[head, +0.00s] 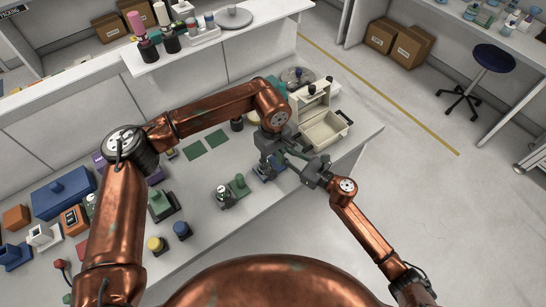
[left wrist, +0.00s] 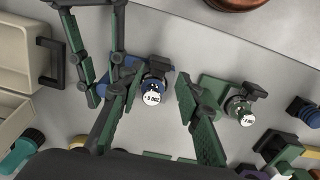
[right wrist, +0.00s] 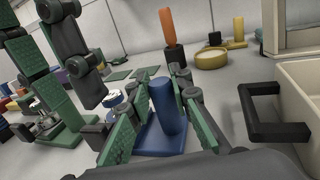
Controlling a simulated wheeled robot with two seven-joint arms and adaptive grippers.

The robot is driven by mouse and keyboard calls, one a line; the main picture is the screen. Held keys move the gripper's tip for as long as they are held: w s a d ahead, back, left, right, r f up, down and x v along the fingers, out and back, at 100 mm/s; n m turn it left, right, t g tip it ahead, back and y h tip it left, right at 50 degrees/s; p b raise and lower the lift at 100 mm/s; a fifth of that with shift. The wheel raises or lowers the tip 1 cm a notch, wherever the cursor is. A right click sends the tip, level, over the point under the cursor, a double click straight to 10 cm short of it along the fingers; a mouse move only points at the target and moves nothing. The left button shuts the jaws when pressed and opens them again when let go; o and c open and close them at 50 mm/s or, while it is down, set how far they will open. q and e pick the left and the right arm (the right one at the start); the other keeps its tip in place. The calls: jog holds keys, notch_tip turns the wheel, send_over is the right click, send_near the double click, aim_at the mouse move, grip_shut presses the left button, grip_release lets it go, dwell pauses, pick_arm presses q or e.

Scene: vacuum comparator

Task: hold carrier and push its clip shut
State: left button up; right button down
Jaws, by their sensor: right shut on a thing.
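The blue carrier (head: 266,174) stands on the bench near its front edge. It has a blue post (right wrist: 166,108), a round white-faced gauge (left wrist: 151,99) and a black clip (left wrist: 158,66) above the gauge; I cannot tell whether the clip is closed. My right gripper (right wrist: 165,82) is shut on the blue post from the front right. My left gripper (left wrist: 156,86) is open above the carrier, its fingers spread on either side of the gauge, apart from the clip. In the head view, my left gripper (head: 267,158) partly hides the carrier.
A green carrier (left wrist: 212,88) with a similar gauge (left wrist: 246,119) stands beside the blue one. A cream box with a drawer (head: 325,130) and black handle (right wrist: 262,112) is close to my right gripper. Green mats (head: 194,150) lie behind. Coloured parts crowd the bench's left.

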aim_at(273, 173)
pick_arm(q)
jog(key=shift+f, duration=3.25)
jog(key=shift+c, duration=0.7)
grip_shut()
jog(key=shift+w+a, duration=0.5)
jog(key=shift+w, duration=0.2)
jog(key=shift+o, duration=1.5)
grip_release()
jog(key=o, duration=0.3)
jog(key=shift+d, duration=0.1)
pick_arm(e)
jog(key=shift+a, duration=0.1)
pick_arm(q)
jog(key=shift+o, duration=0.2)
pick_arm(e)
jog(key=shift+s, duration=0.1)
